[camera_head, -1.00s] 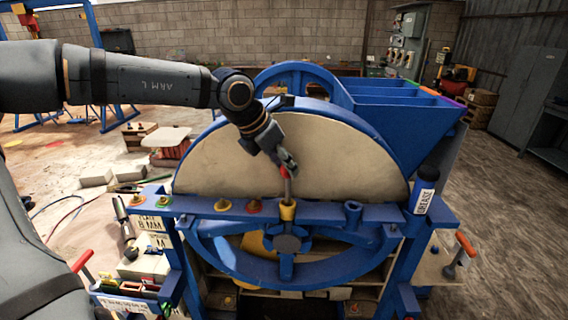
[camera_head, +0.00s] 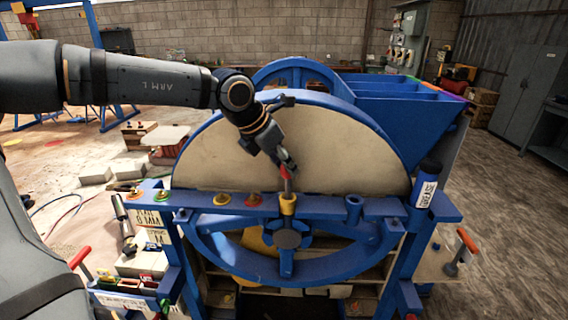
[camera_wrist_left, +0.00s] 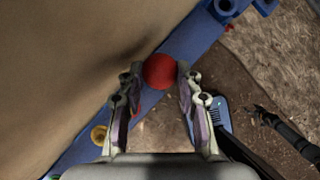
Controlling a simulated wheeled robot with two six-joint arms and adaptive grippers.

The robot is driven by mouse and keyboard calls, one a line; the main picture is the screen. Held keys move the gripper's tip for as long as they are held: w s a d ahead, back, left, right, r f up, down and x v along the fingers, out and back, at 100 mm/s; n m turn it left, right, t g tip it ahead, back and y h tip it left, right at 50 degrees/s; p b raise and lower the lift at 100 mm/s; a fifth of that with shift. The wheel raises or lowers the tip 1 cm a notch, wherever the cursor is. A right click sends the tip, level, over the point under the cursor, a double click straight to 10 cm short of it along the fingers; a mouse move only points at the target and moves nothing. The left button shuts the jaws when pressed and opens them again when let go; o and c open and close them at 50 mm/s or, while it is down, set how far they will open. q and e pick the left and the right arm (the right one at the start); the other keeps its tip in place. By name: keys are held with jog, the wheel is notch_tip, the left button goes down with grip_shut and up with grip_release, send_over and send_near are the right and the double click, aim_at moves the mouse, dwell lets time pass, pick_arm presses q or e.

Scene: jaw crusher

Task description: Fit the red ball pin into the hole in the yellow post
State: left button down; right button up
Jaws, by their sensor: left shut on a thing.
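The red ball pin has a red ball (camera_head: 286,171) on top of a grey shank. My left gripper (camera_head: 285,166) is shut on the ball, seen between its two fingers in the left wrist view (camera_wrist_left: 160,72). The pin stands upright in line with the yellow post (camera_head: 288,203), with its lower end at the post's top. I cannot tell how deep the shank sits in the hole. The post stands on the blue crossbar (camera_head: 320,208) of the crusher. The wrist view hides the post below the ball. My right gripper is not in view.
The large beige-faced flywheel (camera_head: 300,150) rises close behind the gripper. A grease tube (camera_head: 426,182) stands at the right end.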

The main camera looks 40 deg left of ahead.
aim_at(286, 187)
pick_arm(q)
jog(key=shift+f+b, duration=2.75)
jog(key=shift+f, duration=0.35)
jog(key=c, duration=0.8)
grip_release()
